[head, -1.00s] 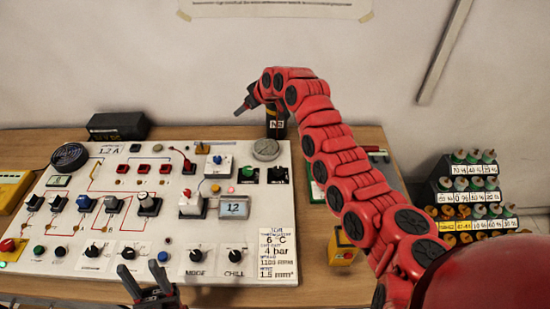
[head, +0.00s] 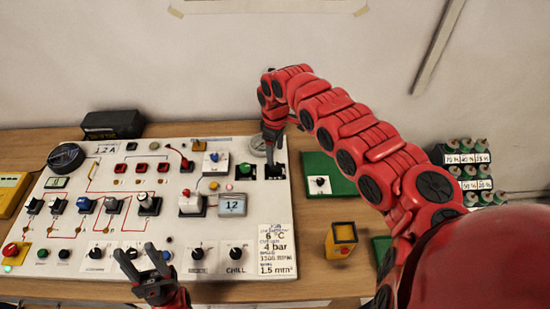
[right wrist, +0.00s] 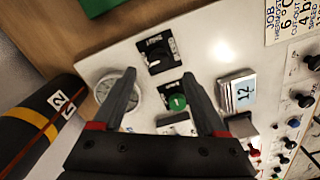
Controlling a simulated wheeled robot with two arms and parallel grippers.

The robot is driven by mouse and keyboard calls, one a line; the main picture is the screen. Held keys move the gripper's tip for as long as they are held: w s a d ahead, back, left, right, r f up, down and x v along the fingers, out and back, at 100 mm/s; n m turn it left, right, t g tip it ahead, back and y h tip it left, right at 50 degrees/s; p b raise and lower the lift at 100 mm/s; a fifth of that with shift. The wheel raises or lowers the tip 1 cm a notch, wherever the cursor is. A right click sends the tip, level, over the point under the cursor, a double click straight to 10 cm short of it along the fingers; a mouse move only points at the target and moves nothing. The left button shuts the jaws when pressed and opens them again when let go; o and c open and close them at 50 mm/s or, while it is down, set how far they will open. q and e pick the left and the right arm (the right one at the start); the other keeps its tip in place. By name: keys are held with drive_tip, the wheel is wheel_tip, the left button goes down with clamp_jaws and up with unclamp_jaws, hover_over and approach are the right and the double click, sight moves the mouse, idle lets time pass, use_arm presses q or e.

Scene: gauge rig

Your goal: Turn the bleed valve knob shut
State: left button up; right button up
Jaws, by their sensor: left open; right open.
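A black knob (head: 275,173) on a dark plate sits at the top right corner of the white panel (head: 205,258), beside a round gauge (head: 259,145). It also shows in the right wrist view (right wrist: 160,56); its label is too small to read surely. A green round knob (right wrist: 177,102) sits beside it. My right gripper (head: 271,155) is open and points down over that corner. In the right wrist view its fingers (right wrist: 160,76) are apart and empty, with the black knob just beyond the tips. My left gripper (head: 142,262) is open and empty near the panel's front edge.
A black cylinder with a yellow band (right wrist: 40,125) stands close beside my right gripper. A green mat (head: 325,168), a yellow box (head: 341,240) and a rack of labelled bottles (head: 470,170) lie right of the panel. Several other knobs and switches cover the panel.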

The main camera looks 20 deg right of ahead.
sight(275, 165)
wheel_tip(275, 165, down, 7)
drive_tip(key=shift+r+p, duration=0.15)
drive_tip(key=shift+p, duration=0.4)
drive_tip(key=shift+c, duration=0.3)
clamp_jaws()
